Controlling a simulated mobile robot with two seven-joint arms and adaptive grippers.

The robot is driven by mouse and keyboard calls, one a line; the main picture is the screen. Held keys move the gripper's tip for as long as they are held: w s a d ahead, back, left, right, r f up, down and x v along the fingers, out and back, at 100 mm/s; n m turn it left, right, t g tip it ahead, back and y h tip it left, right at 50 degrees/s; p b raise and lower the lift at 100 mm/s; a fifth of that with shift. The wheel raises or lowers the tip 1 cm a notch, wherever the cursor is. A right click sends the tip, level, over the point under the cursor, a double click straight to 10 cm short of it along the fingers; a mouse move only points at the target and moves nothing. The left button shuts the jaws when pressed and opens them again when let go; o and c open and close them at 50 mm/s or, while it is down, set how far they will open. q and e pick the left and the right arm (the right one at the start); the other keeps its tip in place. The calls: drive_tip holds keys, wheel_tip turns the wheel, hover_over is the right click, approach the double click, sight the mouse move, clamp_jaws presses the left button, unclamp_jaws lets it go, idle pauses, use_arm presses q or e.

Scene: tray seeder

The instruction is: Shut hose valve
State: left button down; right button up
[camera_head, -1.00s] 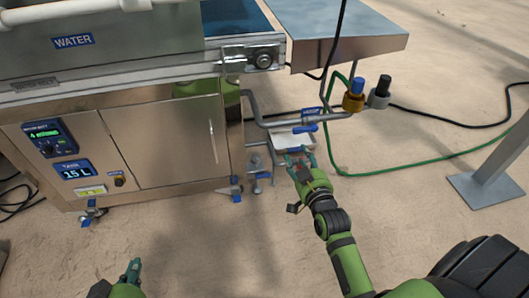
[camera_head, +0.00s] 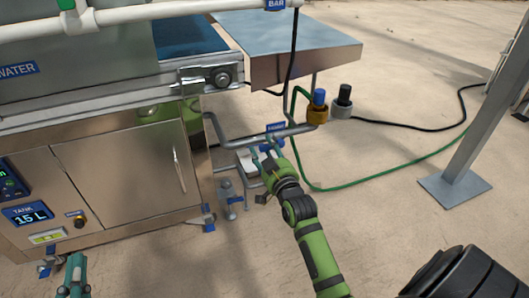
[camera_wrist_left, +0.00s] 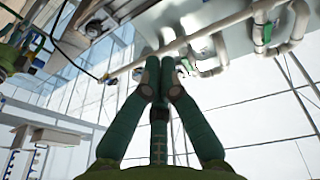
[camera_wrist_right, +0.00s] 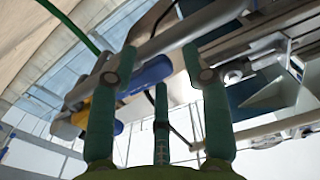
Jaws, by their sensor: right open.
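The grey hose pipe (camera_head: 300,130) runs beside the steel machine and carries a blue label (camera_head: 275,127). The valve's blue lever is mostly hidden behind my right gripper in the head view. A blue part that looks like the lever (camera_wrist_right: 152,73) shows beyond and between the fingers in the right wrist view. My right gripper (camera_head: 262,155) is open and empty at the pipe; I cannot tell whether it touches. My left gripper (camera_head: 76,262) is low at the left, away from the valve. Its fingertips (camera_wrist_left: 159,65) meet closely with nothing between them.
A green hose (camera_head: 350,187) loops over the floor. Lower valves (camera_head: 231,200) stand near the cabinet (camera_head: 130,165). A steel post (camera_head: 475,145) stands right.

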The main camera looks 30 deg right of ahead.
use_arm(q)
drive_tip(key=shift+r, duration=0.3)
use_arm(e)
drive_tip(key=shift+w, duration=0.15)
clamp_jaws()
